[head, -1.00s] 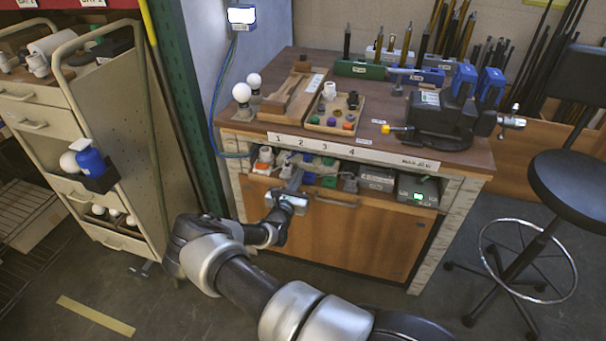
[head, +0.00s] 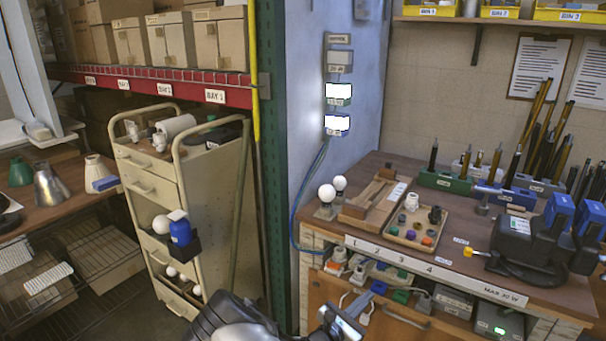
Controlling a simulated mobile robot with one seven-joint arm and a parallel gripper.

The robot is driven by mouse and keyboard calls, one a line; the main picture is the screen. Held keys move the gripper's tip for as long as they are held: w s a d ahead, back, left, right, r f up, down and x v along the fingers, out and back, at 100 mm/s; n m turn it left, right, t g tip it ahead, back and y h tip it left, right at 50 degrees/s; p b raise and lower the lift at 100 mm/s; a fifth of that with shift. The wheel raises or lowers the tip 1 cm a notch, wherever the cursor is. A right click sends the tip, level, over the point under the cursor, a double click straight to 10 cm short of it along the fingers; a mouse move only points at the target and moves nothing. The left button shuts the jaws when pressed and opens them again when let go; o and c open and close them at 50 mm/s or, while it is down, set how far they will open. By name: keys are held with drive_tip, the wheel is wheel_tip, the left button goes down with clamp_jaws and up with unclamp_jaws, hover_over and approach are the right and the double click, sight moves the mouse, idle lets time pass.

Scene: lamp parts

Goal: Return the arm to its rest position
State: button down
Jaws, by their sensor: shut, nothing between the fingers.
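My gripper (head: 341,322) shows at the bottom of the head view, in front of the workbench's lower shelf and drawer front. It is shut and nothing is seen held in it. The dark and silver part of my arm beside it is cut off by the lower picture edge, so the rest of the arm's pose is hidden.
The workbench (head: 455,252) carries bulbs, a wooden tray (head: 413,226) of small parts and a dark vise (head: 525,245). A beige cart (head: 150,190) stands left, beyond a green post (head: 272,150). A shelf with cartons (head: 170,40) is behind it.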

drive_tip(key=s+d+r+m+g+y, duration=0.1)
drive_tip(key=s+d+r+m+g, duration=0.2)
drive_tip(key=s+r+m+g, duration=0.45)
drive_tip(key=s+d+r+m+g+y, duration=0.1)
drive_tip(key=s+d+r+m+g, duration=0.3)
drive_tip(key=r+m, duration=0.5)
drive_tip(key=s+a+r+m+t+y, duration=0.2)
drive_tip(key=s+a+r+m+y, duration=0.3)
drive_tip(key=s+r, duration=0.55)
drive_tip(key=s+a+r+m+t+y, duration=0.2)
drive_tip(key=s+a+r+m+y, duration=0.25)
drive_tip(key=s+a+r, duration=0.55)
wheel_tip(320, 180, up, 20)
drive_tip(key=s+d+y+p, duration=0.1)
drive_tip(key=d+p, duration=0.1)
drive_tip(key=p, duration=1.9)
drive_tip(key=shift+s+n, duration=0.15)
drive_tip(key=shift+n, duration=0.25)
drive_tip(key=shift+t, duration=0.25)
